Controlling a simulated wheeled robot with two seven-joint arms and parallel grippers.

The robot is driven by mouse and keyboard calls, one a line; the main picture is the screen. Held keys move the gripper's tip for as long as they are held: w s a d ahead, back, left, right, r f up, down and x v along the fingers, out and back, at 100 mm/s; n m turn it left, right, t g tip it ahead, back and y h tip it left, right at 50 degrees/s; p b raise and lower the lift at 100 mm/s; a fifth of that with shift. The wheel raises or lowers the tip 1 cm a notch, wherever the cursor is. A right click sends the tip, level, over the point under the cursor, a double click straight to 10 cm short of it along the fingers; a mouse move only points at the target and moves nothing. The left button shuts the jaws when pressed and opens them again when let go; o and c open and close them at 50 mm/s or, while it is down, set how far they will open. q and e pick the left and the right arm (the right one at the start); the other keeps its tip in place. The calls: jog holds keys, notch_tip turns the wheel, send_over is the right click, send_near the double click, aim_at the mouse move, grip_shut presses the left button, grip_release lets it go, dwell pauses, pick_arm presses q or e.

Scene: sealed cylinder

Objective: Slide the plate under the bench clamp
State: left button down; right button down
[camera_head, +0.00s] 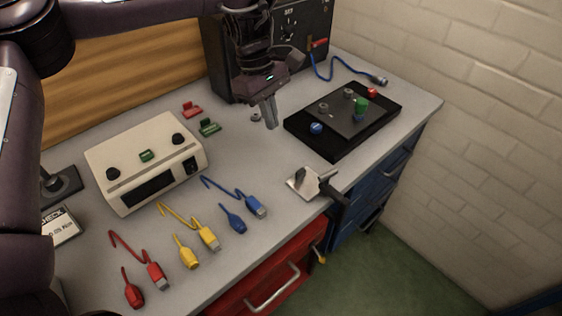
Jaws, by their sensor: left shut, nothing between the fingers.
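The bench clamp (326,186) sits at the front edge of the grey bench, with a dark handle sticking out past the edge. A small pale metal plate (297,186) lies flat at the clamp. I cannot tell whether it is part of the clamp or loose, or how far it reaches under the jaw. My left gripper (271,126) points down, shut and empty, above the bench behind the plate and apart from it. My right gripper is not in view.
A black panel (318,143) with knobs is right of my left gripper. A beige box (127,147) stands left. Red, yellow and blue cables (221,187) lie along the front. Bare bench lies between the gripper and the clamp. Drawers (265,275) are below.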

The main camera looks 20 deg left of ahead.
aim_at(303, 172)
pick_arm(q)
jog(key=x, duration=0.6)
jog(key=p+x, duration=0.1)
jog(key=x, duration=0.3)
jog(key=shift+s+a, duration=0.2)
jog(key=shift+s, duration=0.1)
jog(key=shift+s+d+r+p, duration=0.1)
jog(key=shift+s+d+p, duration=0.15)
jog(key=shift+d, duration=0.35)
jog(key=shift+s+d+r+p, duration=0.1)
jog(key=shift+s+d+p, duration=0.15)
jog(key=shift+d, duration=0.35)
jog(key=shift+s+d, duration=0.3)
jog(key=shift+d, duration=0.3)
jog(key=shift+f, duration=0.1)
jog(key=shift+s+d, duration=0.35)
jog(key=shift+d, duration=0.35)
jog(key=shift+s+d, duration=0.3)
jog(key=shift+d, duration=0.4)
